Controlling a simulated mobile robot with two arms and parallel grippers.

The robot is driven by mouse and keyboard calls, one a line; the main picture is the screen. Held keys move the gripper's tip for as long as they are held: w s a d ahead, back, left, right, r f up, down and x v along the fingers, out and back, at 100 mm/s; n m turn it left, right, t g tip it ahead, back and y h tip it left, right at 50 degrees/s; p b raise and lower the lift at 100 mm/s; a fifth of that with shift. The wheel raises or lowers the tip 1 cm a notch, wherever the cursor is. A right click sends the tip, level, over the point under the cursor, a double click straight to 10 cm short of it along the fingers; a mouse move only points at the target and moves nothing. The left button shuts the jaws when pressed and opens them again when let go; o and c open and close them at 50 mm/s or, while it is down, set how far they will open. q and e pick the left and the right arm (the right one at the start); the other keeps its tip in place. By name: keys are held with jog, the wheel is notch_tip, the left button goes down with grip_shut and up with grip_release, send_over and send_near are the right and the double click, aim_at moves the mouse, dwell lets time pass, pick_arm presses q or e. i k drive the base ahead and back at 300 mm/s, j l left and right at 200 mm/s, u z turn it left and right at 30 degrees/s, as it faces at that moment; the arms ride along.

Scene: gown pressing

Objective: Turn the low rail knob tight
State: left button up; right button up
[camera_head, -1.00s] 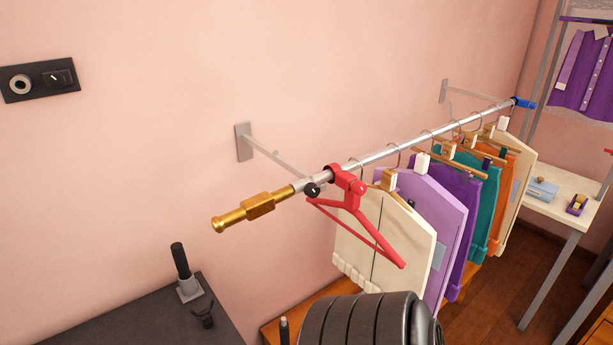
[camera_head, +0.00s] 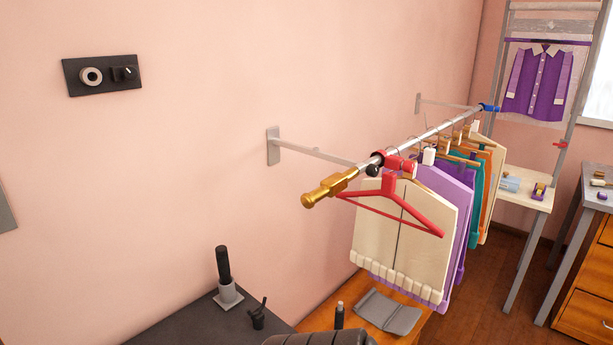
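The low rail (camera_head: 432,132) is a silver bar that runs from near the middle back to the right, held off the pink wall by two grey brackets. A small round black knob (camera_head: 373,170) sits on the rail where the near bracket arm meets it. I cannot tell from its look how tight it is. A gold end piece (camera_head: 328,187) caps the near end. A red hanger (camera_head: 392,200) with a red clamp hangs just beyond the knob. Neither of my grippers is in view.
Cream, purple, teal and orange garments hang along the rail. A black wall panel (camera_head: 102,75) is at upper left. A dark tabletop (camera_head: 185,322) holds a black-handled tool (camera_head: 224,270). A wooden surface (camera_head: 405,340) lies below the garments. The space left of the gold end is clear.

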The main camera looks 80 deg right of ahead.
aim_at(372, 170)
jog(key=z, duration=0.4)
jog(key=i+j+z, duration=0.1)
jog(key=z, duration=0.35)
jog(key=j+z, duration=0.2)
jog(key=z, duration=0.2)
jog(key=j+z, duration=0.1)
jog(key=z, duration=0.3)
